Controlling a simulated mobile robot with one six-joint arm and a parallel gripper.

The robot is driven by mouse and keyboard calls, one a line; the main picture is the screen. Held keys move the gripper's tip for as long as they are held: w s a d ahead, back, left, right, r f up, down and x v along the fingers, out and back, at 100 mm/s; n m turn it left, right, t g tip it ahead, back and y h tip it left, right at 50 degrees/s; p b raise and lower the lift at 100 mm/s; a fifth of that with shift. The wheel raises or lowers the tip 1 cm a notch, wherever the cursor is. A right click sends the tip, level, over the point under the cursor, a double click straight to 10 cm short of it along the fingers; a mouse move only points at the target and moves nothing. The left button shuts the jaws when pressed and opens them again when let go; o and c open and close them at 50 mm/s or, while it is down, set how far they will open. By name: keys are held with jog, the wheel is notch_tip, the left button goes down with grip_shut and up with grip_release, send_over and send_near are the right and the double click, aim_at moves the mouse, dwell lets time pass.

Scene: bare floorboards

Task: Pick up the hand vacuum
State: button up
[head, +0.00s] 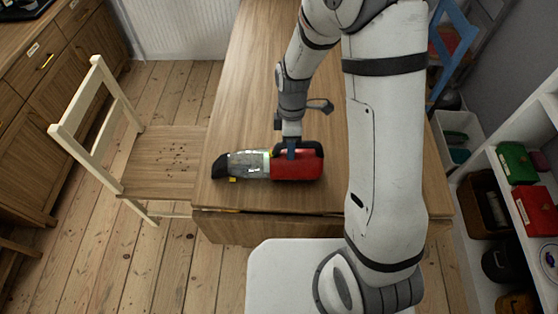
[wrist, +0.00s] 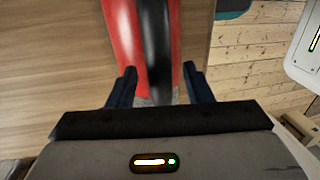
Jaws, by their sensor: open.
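The hand vacuum (head: 297,167) lies on the wooden table near its front edge. It has a red body, a black handle on top and a clear section with a black nozzle pointing left. My gripper (head: 291,149) is over the handle, partly hidden by the arm's wrist. In the wrist view, the red body and black handle of the hand vacuum (wrist: 155,45) run between the two blue fingers of my gripper (wrist: 160,85). The fingers are apart, one on each side of the handle. Whether they touch it cannot be told.
The table (head: 240,110) is otherwise bare around the vacuum. A pale wooden chair (head: 160,160) stands at its left side. White shelves (head: 500,200) with boxes stand at the right, and wooden cabinets (head: 50,90) stand at the far left.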

jog(key=shift+f, duration=0.3)
jog(key=shift+c, duration=0.5)
grip_shut()
jog(key=shift+r, duration=0.1)
dwell(0.6)
